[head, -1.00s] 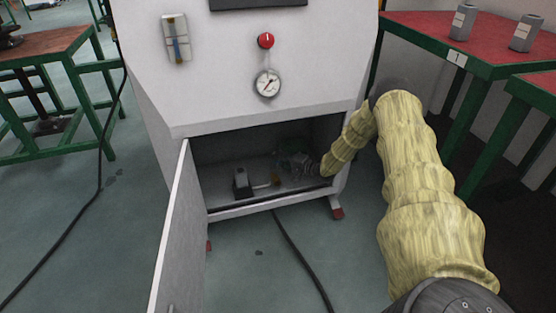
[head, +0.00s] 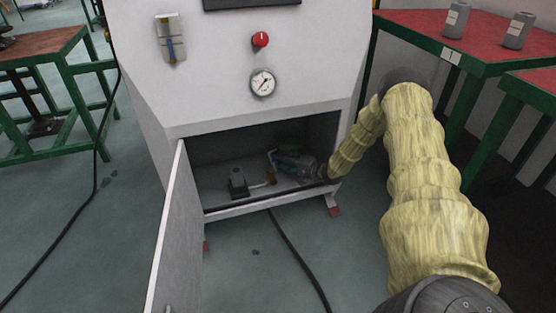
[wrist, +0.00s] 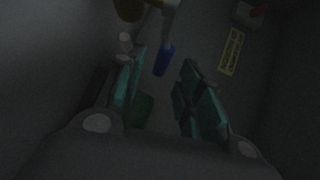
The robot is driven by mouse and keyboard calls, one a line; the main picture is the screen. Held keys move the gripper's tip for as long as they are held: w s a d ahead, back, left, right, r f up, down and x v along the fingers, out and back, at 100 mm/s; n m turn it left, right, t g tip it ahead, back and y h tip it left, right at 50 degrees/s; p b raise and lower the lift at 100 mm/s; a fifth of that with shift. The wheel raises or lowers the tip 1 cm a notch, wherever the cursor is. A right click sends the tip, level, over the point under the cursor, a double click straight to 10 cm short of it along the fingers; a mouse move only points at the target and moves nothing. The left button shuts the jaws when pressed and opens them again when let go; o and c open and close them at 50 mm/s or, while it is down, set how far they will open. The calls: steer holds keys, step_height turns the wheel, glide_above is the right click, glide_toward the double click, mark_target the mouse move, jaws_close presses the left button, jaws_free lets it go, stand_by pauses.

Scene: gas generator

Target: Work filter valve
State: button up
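The filter valve seems to be the small fitting inside the open lower compartment, with a blue-tipped lever (wrist: 163,60) in the wrist view. A pale stem leads from the lever up to a brass-coloured part (wrist: 128,8). In the head view the blue lever (head: 272,157) is tiny, above a brass piece (head: 270,177). My gripper (wrist: 163,62) is open, its teal fingers on either side of the blue lever's line. Whether they touch it or reach its depth is unclear. In the head view my gripper (head: 286,161) is small and dim inside the compartment.
The compartment door (head: 170,235) stands open at the left. A dark box (head: 238,183) sits on the compartment floor, left of my gripper. A yellow label (wrist: 231,52) is on the wall.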

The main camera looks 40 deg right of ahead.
steer(key=v, duration=0.7)
steer(key=shift+s, duration=0.1)
